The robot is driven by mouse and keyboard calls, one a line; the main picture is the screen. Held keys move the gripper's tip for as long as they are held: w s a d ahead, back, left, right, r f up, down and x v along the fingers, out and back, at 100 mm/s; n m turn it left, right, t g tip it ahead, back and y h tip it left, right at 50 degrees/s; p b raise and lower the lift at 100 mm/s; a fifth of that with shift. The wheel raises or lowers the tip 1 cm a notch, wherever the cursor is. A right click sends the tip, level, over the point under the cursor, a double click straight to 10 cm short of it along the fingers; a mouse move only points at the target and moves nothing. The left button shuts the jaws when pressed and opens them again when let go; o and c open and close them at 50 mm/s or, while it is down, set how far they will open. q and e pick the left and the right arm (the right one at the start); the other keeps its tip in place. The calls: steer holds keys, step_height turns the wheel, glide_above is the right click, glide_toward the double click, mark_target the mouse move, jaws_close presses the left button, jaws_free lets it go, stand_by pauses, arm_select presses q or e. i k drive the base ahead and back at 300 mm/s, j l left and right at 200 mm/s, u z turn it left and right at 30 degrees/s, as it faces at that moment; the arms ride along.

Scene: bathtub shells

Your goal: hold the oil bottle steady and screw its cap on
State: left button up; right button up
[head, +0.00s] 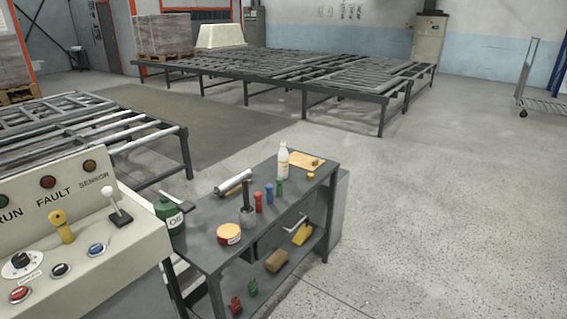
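I cannot pick out a loose cap for certain; a small yellow piece (310,176) lies by the board at the far end. Neither of my grippers is in view.
A control panel (100,240) with knobs and levers crowds the bench's left. A lower shelf holds more. Open floor (440,220) lies right.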

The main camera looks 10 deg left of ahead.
mark_target(282, 154)
steer(key=u, duration=0.9)
steer(key=i+l+u, duration=0.35)
steer(key=l, duration=0.15)
steer(key=l+u, duration=0.4)
steer(key=l, duration=0.15)
steer(key=i+l+u, duration=0.15)
steer(key=l+u, duration=0.2)
steer(key=l, duration=0.25)
steer(key=l+u, duration=0.35)
steer(key=l, duration=1.3)
steer(key=k+l+u, duration=0.1)
steer(key=l, duration=1)
steer(key=k+l+u, duration=0.1)
steer(key=l, duration=0.95)
